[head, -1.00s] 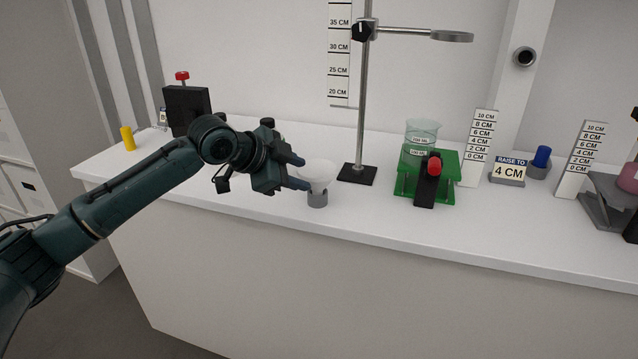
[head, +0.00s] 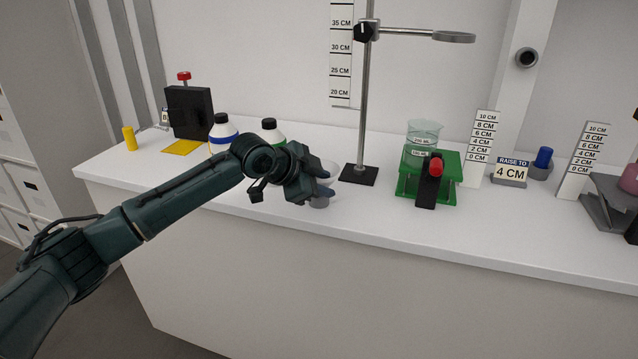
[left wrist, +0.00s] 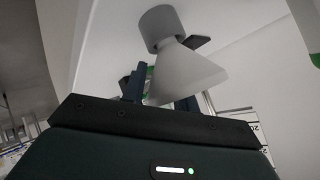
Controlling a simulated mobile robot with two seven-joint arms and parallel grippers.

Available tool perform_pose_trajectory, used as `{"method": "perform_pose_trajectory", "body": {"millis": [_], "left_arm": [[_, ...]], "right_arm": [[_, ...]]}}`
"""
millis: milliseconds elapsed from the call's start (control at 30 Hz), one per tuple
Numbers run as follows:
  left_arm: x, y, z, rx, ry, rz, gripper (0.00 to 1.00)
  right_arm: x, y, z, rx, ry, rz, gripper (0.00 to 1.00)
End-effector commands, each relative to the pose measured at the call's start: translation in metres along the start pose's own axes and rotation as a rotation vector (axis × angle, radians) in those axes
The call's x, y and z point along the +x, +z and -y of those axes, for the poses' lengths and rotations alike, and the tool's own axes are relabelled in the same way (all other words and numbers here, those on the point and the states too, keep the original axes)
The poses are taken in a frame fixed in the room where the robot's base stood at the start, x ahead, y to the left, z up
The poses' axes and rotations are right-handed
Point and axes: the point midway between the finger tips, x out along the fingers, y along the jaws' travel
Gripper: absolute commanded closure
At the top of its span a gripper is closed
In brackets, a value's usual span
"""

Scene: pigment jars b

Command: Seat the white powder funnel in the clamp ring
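The white powder funnel (head: 330,169) stands in a small grey holder (head: 319,202) near the bench's front edge, partly hidden by my left gripper. In the left wrist view the funnel (left wrist: 184,75) shows with its narrow end in the grey holder (left wrist: 160,27). My left gripper (head: 325,182) is at the funnel with its fingers apart; one finger is partly hidden behind the cone in the wrist view, and I cannot tell whether either touches it. The clamp ring (head: 454,37) is empty, high on the metal stand (head: 363,110). My right gripper is not in view.
A green platform (head: 410,186) with a glass beaker (head: 422,135) stands right of the stand's black base (head: 358,175). Two bottles, blue-labelled (head: 222,130) and green-labelled (head: 270,131), stand behind my left arm. A height scale (head: 341,50) hangs behind the stand.

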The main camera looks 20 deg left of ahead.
Motion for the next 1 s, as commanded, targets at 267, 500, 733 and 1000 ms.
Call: {"method": "perform_pose_trajectory", "body": {"millis": [267, 500, 733, 1000], "left_arm": [[0.000, 0.000, 0.000, 0.000, 0.000, 0.000, 0.94], [0.000, 0.000, 0.000, -0.001, 0.001, 0.000, 1.00], [-0.003, -0.003, 0.002, 0.000, 0.000, 0.000, 1.00], [-0.032, -0.033, 0.028, 0.001, -0.002, -0.003, 1.00]], "right_arm": [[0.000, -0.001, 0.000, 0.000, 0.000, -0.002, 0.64], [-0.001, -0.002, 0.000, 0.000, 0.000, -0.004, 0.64], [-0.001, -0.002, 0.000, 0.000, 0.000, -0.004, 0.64], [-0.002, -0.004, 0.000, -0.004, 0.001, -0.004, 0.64]]}}
